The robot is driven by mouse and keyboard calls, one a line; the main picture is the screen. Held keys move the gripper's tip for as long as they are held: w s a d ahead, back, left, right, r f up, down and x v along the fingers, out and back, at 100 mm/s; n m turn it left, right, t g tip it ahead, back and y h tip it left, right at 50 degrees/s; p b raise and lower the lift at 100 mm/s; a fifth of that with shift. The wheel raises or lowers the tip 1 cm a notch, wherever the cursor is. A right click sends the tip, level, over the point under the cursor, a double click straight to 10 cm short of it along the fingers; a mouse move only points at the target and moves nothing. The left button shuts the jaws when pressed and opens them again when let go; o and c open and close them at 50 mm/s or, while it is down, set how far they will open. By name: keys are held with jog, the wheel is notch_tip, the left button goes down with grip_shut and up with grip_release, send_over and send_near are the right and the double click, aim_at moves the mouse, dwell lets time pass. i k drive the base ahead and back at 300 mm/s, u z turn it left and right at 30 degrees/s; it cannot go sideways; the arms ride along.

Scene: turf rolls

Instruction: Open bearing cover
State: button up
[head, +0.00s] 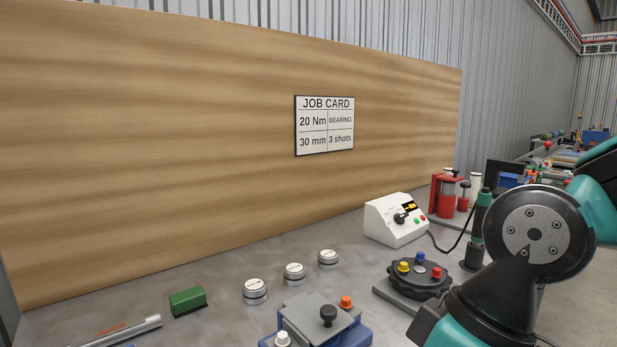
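A blue housing (354,338) stands on the bench at the bottom middle, cut off by the lower picture edge. A grey plate with a black knob (328,314) lies on top of it; this looks like the bearing cover, and it appears closed. An orange cap (346,301) and a white cap (282,339) sit at the housing's corners. My teal and black arm fills the lower right, to the right of the housing. My gripper is outside the picture.
Three round silver tins (294,272) and a green block (187,301) lie behind and left of the housing. A black turntable with coloured caps (419,277), a white control box (395,220) and red equipment (446,197) stand right. A wooden board (200,140) with a job card (324,126) backs the bench.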

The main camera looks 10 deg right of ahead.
aim_at(314, 319)
jog(key=u, duration=1.5)
jog(key=k, duration=0.85)
jog(key=z, duration=1)
jog(key=i, duration=0.5)
